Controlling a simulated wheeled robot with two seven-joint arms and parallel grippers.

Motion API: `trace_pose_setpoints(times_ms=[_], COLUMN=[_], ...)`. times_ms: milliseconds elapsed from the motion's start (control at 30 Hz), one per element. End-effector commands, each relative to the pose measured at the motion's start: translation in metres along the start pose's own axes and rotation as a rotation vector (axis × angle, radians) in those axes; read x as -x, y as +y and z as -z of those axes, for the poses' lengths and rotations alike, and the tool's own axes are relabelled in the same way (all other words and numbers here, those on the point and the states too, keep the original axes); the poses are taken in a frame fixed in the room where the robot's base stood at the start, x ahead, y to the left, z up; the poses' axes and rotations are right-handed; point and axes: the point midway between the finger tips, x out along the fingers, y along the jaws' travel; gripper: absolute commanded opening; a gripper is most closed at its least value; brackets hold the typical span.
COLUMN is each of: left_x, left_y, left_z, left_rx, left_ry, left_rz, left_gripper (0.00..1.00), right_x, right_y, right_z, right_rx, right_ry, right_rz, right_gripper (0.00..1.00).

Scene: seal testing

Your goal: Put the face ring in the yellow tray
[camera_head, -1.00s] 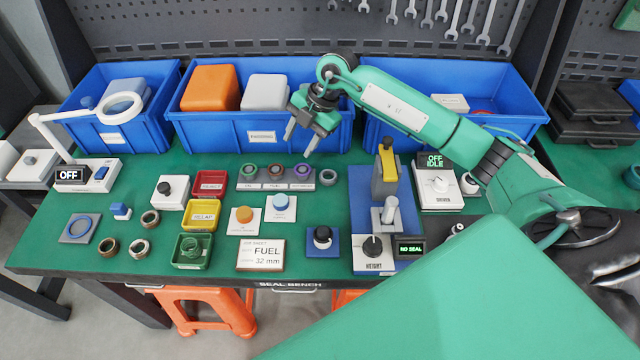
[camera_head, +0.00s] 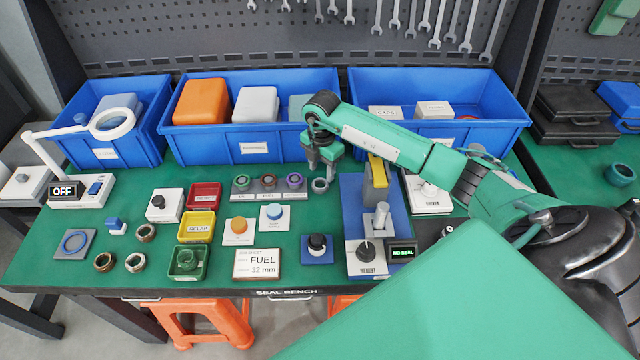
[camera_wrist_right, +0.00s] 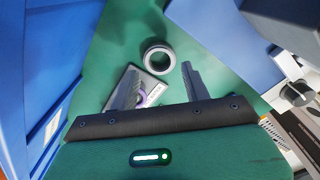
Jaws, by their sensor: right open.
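A small grey ring (camera_head: 320,185), which looks like the face ring, lies flat on the green bench just right of the seal rack. It also shows in the right wrist view (camera_wrist_right: 158,57), beyond and between the open fingertips. My right gripper (camera_head: 322,166) points down just above and behind this ring, open and empty; both fingers show in the right wrist view (camera_wrist_right: 159,72). The yellow tray (camera_head: 196,226) stands left of centre between the red and green trays, and looks empty. My left gripper is out of view.
The seal rack (camera_head: 268,185) holds several coloured rings close left of my right gripper. A blue test stand (camera_head: 361,205) rises close on the right. Blue bins (camera_head: 255,150) line the back. Several metal rings (camera_head: 134,262) lie at the front left.

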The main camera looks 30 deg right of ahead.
Motion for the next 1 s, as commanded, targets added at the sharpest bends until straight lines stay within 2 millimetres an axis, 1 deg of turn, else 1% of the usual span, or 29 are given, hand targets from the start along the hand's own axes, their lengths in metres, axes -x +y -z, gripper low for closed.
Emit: trace_pose_setpoints(times_ms=[67, 200, 333, 433, 633, 667, 700, 800, 833, 867, 1000], left_x=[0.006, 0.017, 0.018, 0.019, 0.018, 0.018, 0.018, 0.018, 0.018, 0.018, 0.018], left_y=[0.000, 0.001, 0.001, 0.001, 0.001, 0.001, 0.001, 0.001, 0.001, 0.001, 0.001], left_z=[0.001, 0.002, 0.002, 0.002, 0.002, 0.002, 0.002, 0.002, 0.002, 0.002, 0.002], left_rx=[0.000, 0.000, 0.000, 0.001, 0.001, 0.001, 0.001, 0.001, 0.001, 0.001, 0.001], left_ry=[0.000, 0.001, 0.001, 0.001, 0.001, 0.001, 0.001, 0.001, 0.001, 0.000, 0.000], left_rz=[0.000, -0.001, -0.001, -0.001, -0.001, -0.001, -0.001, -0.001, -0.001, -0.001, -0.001], left_gripper=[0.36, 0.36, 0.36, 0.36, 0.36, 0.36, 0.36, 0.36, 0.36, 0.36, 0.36], right_x=[-0.006, -0.026, -0.044, -0.050, -0.051, -0.051, -0.051, -0.051, -0.051, -0.051, -0.050], right_y=[0.000, 0.001, 0.001, 0.001, 0.002, 0.002, 0.002, 0.002, 0.002, 0.002, 0.002], right_z=[0.002, 0.005, 0.005, 0.005, 0.005, 0.005, 0.005, 0.005, 0.005, 0.005, 0.005], right_rx=[0.001, 0.000, 0.000, 0.002, 0.002, 0.002, 0.002, 0.002, 0.002, 0.002, 0.001], right_ry=[0.001, 0.002, 0.002, 0.000, 0.000, 0.000, 0.000, 0.000, 0.000, 0.000, 0.000], right_rz=[0.003, 0.004, 0.003, 0.000, 0.000, 0.000, 0.000, 0.000, -0.001, -0.001, -0.001], right_gripper=[0.47, 0.47, 0.47, 0.47, 0.47, 0.44, 0.36, 0.18, 0.18, 0.15, 0.15])
